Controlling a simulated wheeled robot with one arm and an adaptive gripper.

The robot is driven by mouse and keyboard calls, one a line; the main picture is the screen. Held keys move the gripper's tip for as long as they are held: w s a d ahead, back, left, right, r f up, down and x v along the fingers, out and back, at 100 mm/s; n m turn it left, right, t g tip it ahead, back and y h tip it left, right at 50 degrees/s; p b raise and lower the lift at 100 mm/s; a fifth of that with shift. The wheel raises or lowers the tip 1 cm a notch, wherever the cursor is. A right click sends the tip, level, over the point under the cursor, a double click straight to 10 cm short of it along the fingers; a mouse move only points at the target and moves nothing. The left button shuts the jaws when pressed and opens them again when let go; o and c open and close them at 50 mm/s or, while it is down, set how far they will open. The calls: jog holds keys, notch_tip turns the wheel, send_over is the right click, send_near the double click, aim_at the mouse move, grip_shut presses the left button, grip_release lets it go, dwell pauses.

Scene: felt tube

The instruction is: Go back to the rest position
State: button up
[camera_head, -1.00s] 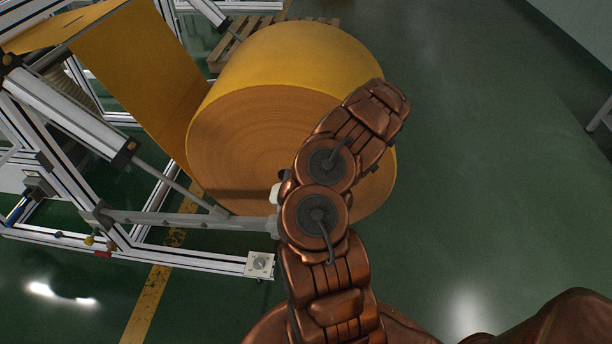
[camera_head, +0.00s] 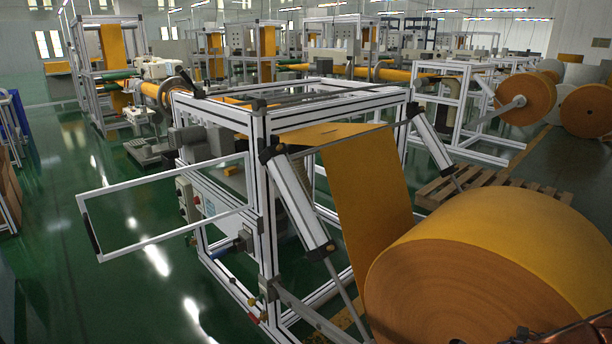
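The large yellow felt roll (camera_head: 470,265) fills the lower right, its round end facing me. A yellow felt sheet (camera_head: 365,200) runs from the roll up to the aluminium machine frame (camera_head: 264,215). Only a small copper piece of my arm shows at the bottom right corner, in front of the roll's end. My gripper is not in view, so its fingers and anything in them cannot be seen.
A wooden pallet (camera_head: 437,190) lies behind the roll. A white rectangular frame (camera_head: 165,240) juts out left from the machine. More machines and felt rolls (camera_head: 525,98) stand farther back. Green floor (camera_head: 120,290) is open at the lower left.

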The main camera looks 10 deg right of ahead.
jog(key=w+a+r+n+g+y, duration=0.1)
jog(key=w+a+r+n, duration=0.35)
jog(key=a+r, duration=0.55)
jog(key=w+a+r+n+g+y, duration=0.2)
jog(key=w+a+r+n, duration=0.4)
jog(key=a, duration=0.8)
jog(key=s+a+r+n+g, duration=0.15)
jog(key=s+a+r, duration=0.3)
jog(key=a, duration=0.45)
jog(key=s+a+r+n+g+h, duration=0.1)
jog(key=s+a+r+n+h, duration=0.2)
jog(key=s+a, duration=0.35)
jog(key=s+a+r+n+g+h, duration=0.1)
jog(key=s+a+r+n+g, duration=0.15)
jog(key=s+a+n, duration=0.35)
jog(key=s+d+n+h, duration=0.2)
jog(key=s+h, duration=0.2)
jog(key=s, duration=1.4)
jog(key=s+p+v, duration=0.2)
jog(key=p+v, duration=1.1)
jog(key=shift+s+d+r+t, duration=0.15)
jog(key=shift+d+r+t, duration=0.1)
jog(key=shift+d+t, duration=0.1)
